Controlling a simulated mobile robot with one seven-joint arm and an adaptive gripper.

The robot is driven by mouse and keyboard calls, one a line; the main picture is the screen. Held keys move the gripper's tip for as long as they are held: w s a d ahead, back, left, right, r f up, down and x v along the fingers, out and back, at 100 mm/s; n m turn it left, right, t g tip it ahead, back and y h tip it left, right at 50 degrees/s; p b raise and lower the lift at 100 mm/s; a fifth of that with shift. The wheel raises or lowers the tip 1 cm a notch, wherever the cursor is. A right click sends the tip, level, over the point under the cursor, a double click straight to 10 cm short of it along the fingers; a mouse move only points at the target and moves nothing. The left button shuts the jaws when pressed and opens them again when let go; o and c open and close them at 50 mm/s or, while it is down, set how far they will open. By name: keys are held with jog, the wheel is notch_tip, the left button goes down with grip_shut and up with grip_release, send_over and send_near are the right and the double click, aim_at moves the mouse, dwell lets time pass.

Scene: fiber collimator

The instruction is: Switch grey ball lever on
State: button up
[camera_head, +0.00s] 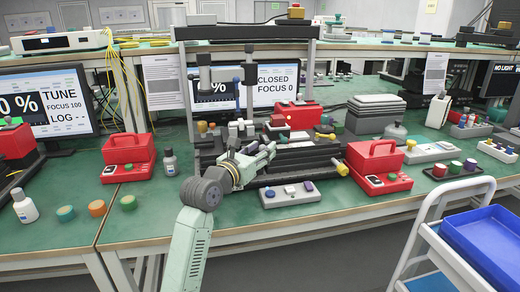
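My gripper (268,155) is in the middle of the bench, in front of the black rail assembly (300,163), above and behind the small grey panel (290,200). Its fingers are small in this view and overlap the clutter behind, so their opening and any contact are unclear. Yellow ball-like knobs (342,169) show at the rail ends. I cannot pick out a grey ball lever with certainty; pale grey parts (240,127) stand just behind my gripper.
Red cases (376,165) stand right and left (128,155) of the assembly. A monitor (275,86) reads CLOSED, FOCUS 0. A tall grey frame spans the assembly. A blue-tray cart (485,235) stands front right.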

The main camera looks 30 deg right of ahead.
grip_shut()
dwell(0.5)
